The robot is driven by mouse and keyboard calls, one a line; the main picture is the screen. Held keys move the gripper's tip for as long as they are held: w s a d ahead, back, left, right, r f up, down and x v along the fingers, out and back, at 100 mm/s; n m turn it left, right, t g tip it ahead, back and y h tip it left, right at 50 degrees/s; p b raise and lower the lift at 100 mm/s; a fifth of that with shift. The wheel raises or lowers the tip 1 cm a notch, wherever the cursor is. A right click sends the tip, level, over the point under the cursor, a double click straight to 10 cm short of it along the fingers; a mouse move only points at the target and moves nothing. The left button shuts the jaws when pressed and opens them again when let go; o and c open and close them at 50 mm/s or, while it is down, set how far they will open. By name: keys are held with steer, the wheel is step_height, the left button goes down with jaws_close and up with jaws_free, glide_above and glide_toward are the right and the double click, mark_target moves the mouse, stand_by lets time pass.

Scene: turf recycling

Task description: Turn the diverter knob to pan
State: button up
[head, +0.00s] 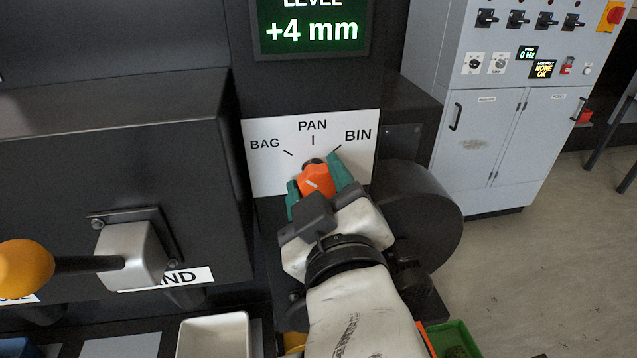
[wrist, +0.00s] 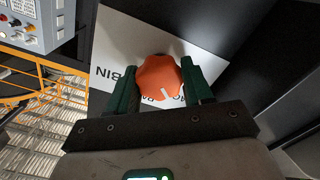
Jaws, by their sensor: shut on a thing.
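The orange diverter knob (head: 317,181) is on a white label plate (head: 270,178) marked BAG, PAN and BIN from left to right. Its white line slants up and left, towards the BAG side rather than straight up at PAN. My gripper (head: 314,172) is shut on the knob, with one green finger on each side. In the wrist view the knob (wrist: 160,80) sits between the fingers of my gripper (wrist: 159,68), and its line points down and right. The BIN lettering shows upside down at left there; the other words are partly hidden.
A green display (head: 311,28) above the plate reads +4 mm. A lever with a yellow ball (head: 25,267) sticks out at left. A round dark housing (head: 425,215) is close on the right. A grey control cabinet (head: 500,130) stands behind, with open floor before it.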

steer(key=m+b, duration=0.1)
steer(key=m, duration=0.4)
steer(key=m+b, duration=0.1)
steer(key=m, duration=0.3)
steer(key=shift+r+b, duration=0.15)
steer(key=shift+b, duration=0.15)
steer(key=shift+r, duration=0.1)
stand_by(0.5)
steer(key=o, duration=1)
steer(key=shift+s+d+f, duration=0.1)
steer(key=shift+f, duration=0.1)
